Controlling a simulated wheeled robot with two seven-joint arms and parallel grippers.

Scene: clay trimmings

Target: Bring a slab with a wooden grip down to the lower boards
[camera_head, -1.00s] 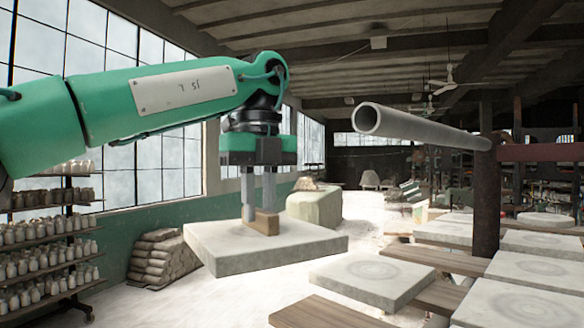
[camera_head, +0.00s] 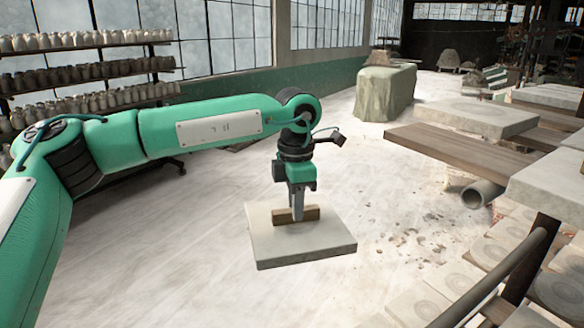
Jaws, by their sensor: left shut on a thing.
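My left gripper (camera_head: 297,213) points down and is shut on the wooden grip (camera_head: 285,215) of a pale square slab (camera_head: 300,246). The slab hangs roughly level, and open floor shows around it. Upper boards (camera_head: 455,150) of brown wood stand to the right, with a slab (camera_head: 478,119) lying on one of them. Lower down at the right, several slabs with round marks (camera_head: 505,232) lie in a lower row. The wood under them is mostly hidden. My right gripper is not in view.
Shelves of jars (camera_head: 90,62) stand at the left. A draped block (camera_head: 385,92) stands behind. The floor between is clear apart from scattered trimmings (camera_head: 425,240).

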